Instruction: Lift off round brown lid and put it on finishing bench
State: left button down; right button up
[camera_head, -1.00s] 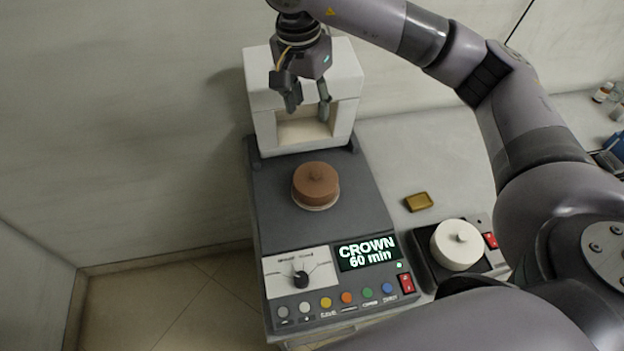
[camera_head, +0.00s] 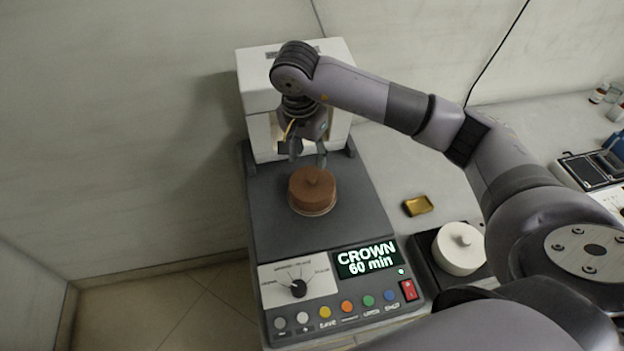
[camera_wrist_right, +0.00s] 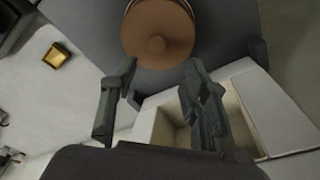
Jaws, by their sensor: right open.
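The round brown lid (camera_head: 313,184) has a small knob on top. It sits on a pale round base on the dark deck of the machine, and its top also shows in the right wrist view (camera_wrist_right: 158,32). My right gripper (camera_head: 309,160) is open and empty, above and behind the lid in the head view. In the wrist view its two fingers (camera_wrist_right: 160,75) are apart, with the lid ahead of the tips and not between them. My left gripper is not in view. I cannot pick out which surface is the finishing bench.
The white block of the machine (camera_head: 258,90) stands behind the lid. A display reading CROWN 60 min (camera_head: 367,261) and buttons are in front.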

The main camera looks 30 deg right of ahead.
aim_at(312, 177)
notch_tip(312, 177, down, 2)
jog(key=shift+d+f, duration=0.1)
jog(key=shift+d, duration=0.05)
jog(key=shift+s+f+p, duration=0.1)
jog(key=shift+f+p, duration=0.2)
jog(key=shift+p, duration=0.25)
notch_tip(312, 177, down, 4)
jog(key=shift+s+d+r+p, duration=0.15)
jog(key=shift+r+p, duration=0.1)
jog(key=shift+p, duration=0.6)
jog(key=shift+f, duration=0.45)
grip_shut()
